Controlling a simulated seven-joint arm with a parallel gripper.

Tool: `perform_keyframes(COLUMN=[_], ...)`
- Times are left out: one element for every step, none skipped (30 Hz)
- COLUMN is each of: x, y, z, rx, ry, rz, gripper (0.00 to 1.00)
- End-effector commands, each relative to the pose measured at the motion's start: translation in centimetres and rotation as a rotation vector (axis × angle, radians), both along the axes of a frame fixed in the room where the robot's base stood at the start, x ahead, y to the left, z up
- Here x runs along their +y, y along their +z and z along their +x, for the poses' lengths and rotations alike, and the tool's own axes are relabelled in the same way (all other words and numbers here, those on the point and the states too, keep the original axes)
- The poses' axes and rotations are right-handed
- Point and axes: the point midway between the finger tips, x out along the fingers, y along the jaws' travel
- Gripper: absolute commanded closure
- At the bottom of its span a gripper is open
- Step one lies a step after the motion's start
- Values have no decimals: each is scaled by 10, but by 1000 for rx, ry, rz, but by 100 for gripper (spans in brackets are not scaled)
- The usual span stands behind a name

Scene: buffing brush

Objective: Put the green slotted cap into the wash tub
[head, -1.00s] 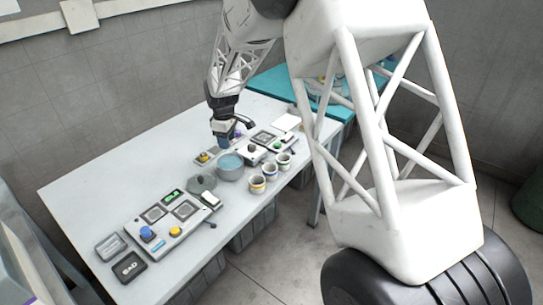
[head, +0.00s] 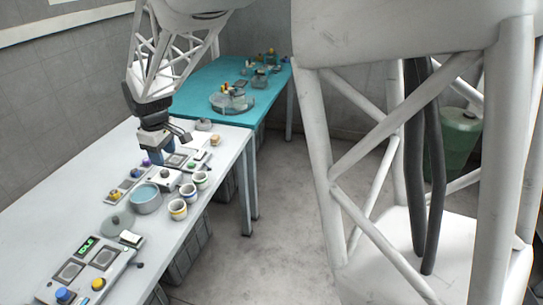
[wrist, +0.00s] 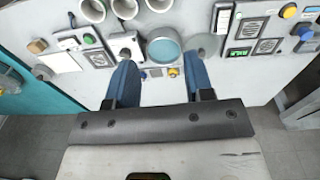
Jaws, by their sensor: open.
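The wash tub (head: 146,201) is a round grey tub with blue liquid, standing on the white table; it also shows in the wrist view (wrist: 163,48). A small dark olive-green knob (head: 164,174) sits on a white box just behind the tub; it shows in the wrist view (wrist: 125,52) near the left finger. It may be the green slotted cap, but its slot is too small to make out. My gripper (head: 152,157) is above the table behind the tub. In the wrist view its blue fingers (wrist: 159,82) are wide apart with nothing between them.
Three banded cups (head: 188,192) stand right of the tub. A grey lid-like disc (head: 118,222) and a button panel (head: 88,262) lie in front. A small panel (head: 124,190) is left of the tub. A teal table (head: 200,80) with glassware is behind.

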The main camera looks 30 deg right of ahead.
Motion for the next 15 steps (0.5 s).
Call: perform_keyframes(x=[-7,-11,-16,-20,-24,-29,-32,-36,-41,-44,-47,-52,-55,-58,-62], y=[16,20,26,29,33,37,40,44,47,50,53,55,58,60,63], z=[-12,-20,-29,-36,-43,-53,-60,-67,-77,-85,-92,-102,-109,-117,-127], rx=[-18,-22,-26,-30,-31,-36,-39,-42,-45,-50,-52,-55,-60,-62,-67], ry=[-27,-45,-66,-84,-101,-125,-142,-160,-182,-199,-215,-239,-256,-273,-296], rz=[5,6,8,10,11,14,15,17,19,20,23,25,26,28,31], gripper=[52,52,52,52,52,52,52,52,52,52,52,52,52,52,52])
